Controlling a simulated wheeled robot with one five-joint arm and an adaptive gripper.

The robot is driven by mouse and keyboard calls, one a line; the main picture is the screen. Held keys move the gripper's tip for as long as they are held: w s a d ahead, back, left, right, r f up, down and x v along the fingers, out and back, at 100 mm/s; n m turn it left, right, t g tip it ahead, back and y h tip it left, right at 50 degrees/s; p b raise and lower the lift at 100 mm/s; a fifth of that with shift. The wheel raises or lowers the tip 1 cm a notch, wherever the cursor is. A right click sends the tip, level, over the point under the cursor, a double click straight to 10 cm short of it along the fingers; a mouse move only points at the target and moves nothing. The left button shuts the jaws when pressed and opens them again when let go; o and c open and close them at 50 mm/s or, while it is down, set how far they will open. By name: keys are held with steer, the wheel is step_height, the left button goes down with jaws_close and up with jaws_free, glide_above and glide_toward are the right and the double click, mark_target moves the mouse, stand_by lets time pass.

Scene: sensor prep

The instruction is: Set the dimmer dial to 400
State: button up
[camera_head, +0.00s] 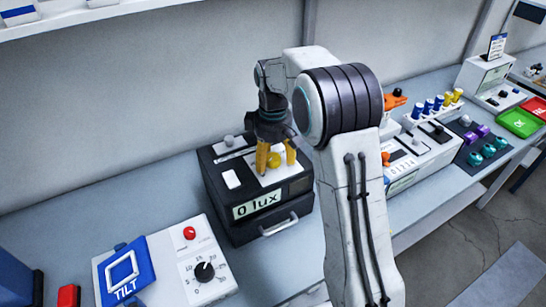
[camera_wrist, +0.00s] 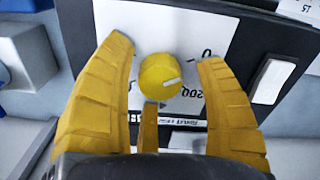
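The dimmer dial is a yellow round knob (camera_wrist: 160,74) with a white pointer mark, on a white scale plate (camera_wrist: 190,35) where "0" and "200" can be read. It also shows in the head view (camera_head: 274,159), on top of a black box (camera_head: 225,198) whose display (camera_head: 257,204) reads "0 lux". My gripper (camera_wrist: 168,62) has yellow fingers, open on either side of the knob with visible gaps in the wrist view. In the head view my gripper (camera_head: 276,172) is over the box top, pointing down. Part of the scale is hidden by the fingers.
A tilt unit (camera_head: 150,248) with a black dial (camera_head: 204,271) stands front left. A white instrument (camera_head: 420,152) stands to the right.

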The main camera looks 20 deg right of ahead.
steer(key=c, duration=1.2)
steer(key=shift+m, duration=0.4)
steer(key=m, duration=0.4)
steer(key=shift+s+m, duration=0.1)
steer(key=shift+m, duration=0.3)
steer(key=m, duration=0.6)
steer(key=shift+f, duration=0.1)
steer(key=m, duration=0.6)
steer(key=shift+m, duration=0.3)
steer(key=m, duration=0.5)
steer(key=shift+p, duration=0.3)
steer(key=shift+m, duration=0.4)
